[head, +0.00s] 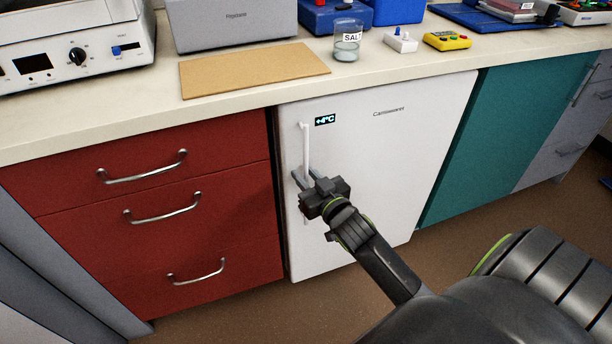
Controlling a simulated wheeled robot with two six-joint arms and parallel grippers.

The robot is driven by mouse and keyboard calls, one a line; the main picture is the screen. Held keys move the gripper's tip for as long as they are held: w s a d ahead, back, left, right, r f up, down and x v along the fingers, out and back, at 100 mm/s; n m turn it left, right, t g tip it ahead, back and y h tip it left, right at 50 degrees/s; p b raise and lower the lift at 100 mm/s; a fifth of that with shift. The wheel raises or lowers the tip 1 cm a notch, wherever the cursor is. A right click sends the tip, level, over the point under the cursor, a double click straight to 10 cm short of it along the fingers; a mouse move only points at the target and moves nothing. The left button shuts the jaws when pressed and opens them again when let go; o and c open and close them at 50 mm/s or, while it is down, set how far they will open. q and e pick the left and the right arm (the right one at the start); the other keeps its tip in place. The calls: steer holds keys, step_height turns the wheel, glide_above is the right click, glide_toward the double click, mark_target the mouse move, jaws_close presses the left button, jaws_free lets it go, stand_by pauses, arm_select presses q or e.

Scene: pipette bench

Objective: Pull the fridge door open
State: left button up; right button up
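The white fridge (400,165) stands under the counter, and its door looks shut. Its upright white bar handle (305,145) is near the door's left edge, beside a small "+4°C" display (325,119). My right gripper (306,174) is at the handle's middle, with its two fingers apart, one on each side of the bar. Small gaps seem to show between fingers and bar, so it looks open around the handle. The gripper body hides part of the lower handle. My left gripper is not in view.
Red drawers (226,211) with metal handles are left of the fridge, and a teal cabinet (500,130) is to the right. The counter (130,119) above holds a tan board (254,70), a salt jar (347,42) and several devices. Brown floor (245,315) lies clear in front.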

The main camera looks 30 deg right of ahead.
jaws_close()
steer(key=shift+s, duration=0.1)
